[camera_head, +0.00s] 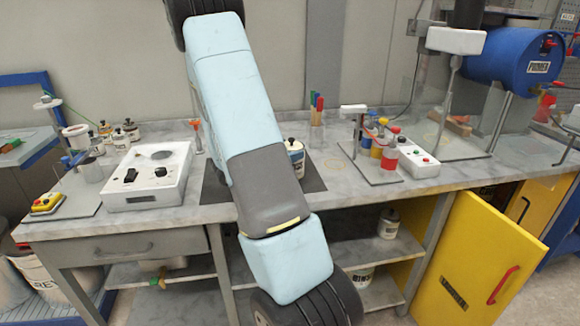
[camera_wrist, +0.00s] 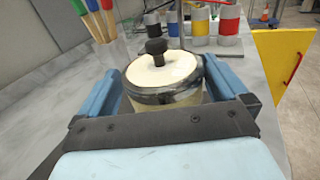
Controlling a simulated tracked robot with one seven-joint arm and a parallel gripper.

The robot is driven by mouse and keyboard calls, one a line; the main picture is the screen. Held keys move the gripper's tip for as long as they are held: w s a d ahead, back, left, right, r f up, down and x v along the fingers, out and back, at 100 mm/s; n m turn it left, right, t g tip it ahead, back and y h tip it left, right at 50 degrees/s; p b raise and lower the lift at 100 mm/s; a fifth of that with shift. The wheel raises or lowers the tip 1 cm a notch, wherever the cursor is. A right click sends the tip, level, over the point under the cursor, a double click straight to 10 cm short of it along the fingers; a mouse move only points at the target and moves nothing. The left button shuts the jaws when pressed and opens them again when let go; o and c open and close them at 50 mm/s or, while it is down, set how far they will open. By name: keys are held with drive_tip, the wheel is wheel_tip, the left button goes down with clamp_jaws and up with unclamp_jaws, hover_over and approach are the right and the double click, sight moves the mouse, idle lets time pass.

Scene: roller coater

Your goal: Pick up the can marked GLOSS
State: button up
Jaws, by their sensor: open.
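A white can with a cream lid, dark rim and black knob (camera_wrist: 165,72) stands upright in the wrist view. My gripper (camera_wrist: 162,84) is open, with one blue finger on each side of this can; I cannot tell whether they touch it.
Brushes with coloured handles (camera_head: 317,108) stand behind the can. A stand with red, yellow and blue cylinders (camera_head: 390,157) is to its right. A white scale-like box (camera_head: 150,178) is on the left. Another can (camera_head: 388,223) sits on the shelf below. A yellow cabinet door (camera_head: 478,262) hangs open.

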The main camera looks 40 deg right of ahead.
drive_tip(key=shift+s+d, duration=0.1)
drive_tip(key=shift+d, duration=0.8)
drive_tip(key=shift+c, duration=0.4)
drive_tip(key=c, duration=1.6)
drive_tip(key=shift+o, duration=0.2)
drive_tip(key=shift+r, duration=0.1)
